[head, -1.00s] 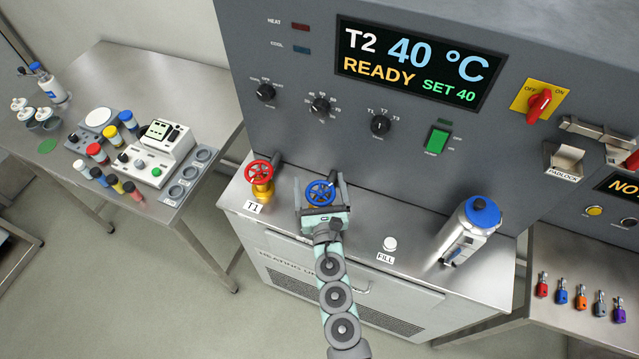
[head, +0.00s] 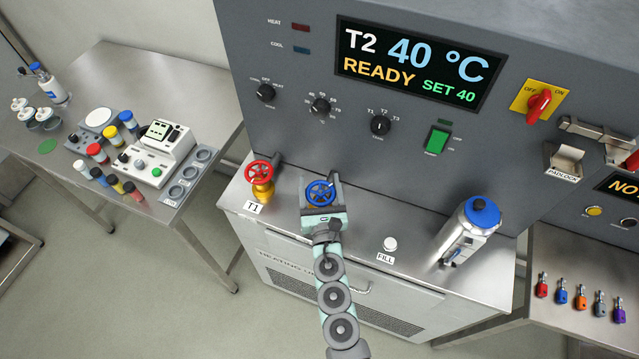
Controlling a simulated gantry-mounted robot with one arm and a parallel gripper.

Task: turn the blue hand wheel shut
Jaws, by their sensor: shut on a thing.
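The blue hand wheel (head: 320,193) sits on the metal ledge of the heating unit, to the right of the red hand wheel. My gripper (head: 321,200) is at the blue wheel, with its jaws closed in on it from both sides. The arm comes up from the bottom of the picture. The gripper hides the valve body below the wheel and any label in front of it. The display (head: 415,62) reads T2, 40 °C, READY, SET 40.
The red hand wheel (head: 260,173) on a yellow valve stands close on the left, behind the T1 label (head: 254,208). The FILL cap (head: 390,243) and a steel canister with a blue lid (head: 470,232) stand on the right. The ledge between is clear.

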